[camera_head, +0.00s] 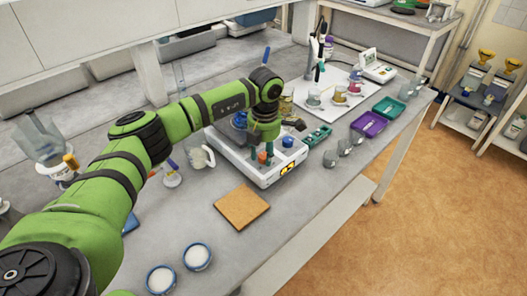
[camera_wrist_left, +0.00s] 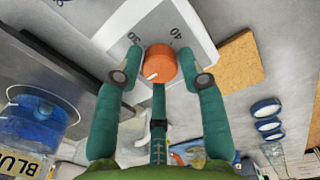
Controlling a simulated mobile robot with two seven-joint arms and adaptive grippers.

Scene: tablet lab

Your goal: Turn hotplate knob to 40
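The hotplate (camera_head: 232,153) is a white box on the bench with a small yellow display on its front. Its orange knob (camera_head: 263,158) also shows in the left wrist view (camera_wrist_left: 162,63), where the marks 30 and 40 are printed on the panel beyond it. A white pointer line on the knob points to the lower left in that view. My left gripper (camera_head: 268,152) reaches down over the panel. My right gripper is not in view.
A blue knob (camera_head: 288,141) is beside the orange one. A beaker with blue liquid (camera_wrist_left: 38,120) stands by the gripper. A brown square pad (camera_head: 241,207) lies in front of the hotplate, a white mug (camera_head: 201,157) to its left. Purple (camera_head: 369,124) and teal trays are at right.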

